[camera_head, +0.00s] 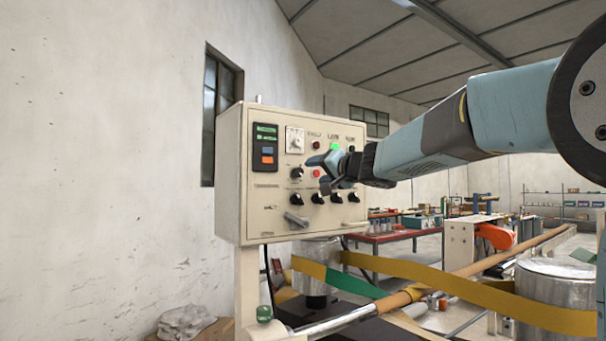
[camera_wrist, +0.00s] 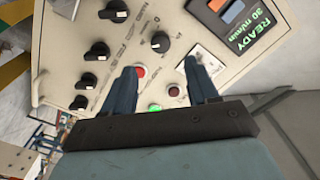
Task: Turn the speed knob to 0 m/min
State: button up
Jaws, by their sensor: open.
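A cream control panel (camera_head: 228,180) carries several black knobs. A lone black knob (camera_head: 296,172) sits above the left end of a knob row (camera_head: 317,198); the lone knob also shows in the wrist view (camera_wrist: 160,42). The labels are too small to tell which is the speed knob. My gripper (camera_head: 326,172) is open and empty in front of the panel. In the wrist view its fingers (camera_wrist: 159,66) point toward the panel, with the lone knob just beyond the gap between the tips.
A red button (camera_wrist: 140,71) lies close to one fingertip. A lit green button (camera_wrist: 155,107) and a dark red one (camera_wrist: 173,91) are nearby. A white square plate (camera_head: 295,139) is partly hidden by a finger in the wrist view.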

aim_at(301, 172)
jog(key=x, duration=0.8)
jog(key=shift+w+a, duration=0.25)
jog(key=c, duration=1)
jog(key=shift+c, duration=0.2)
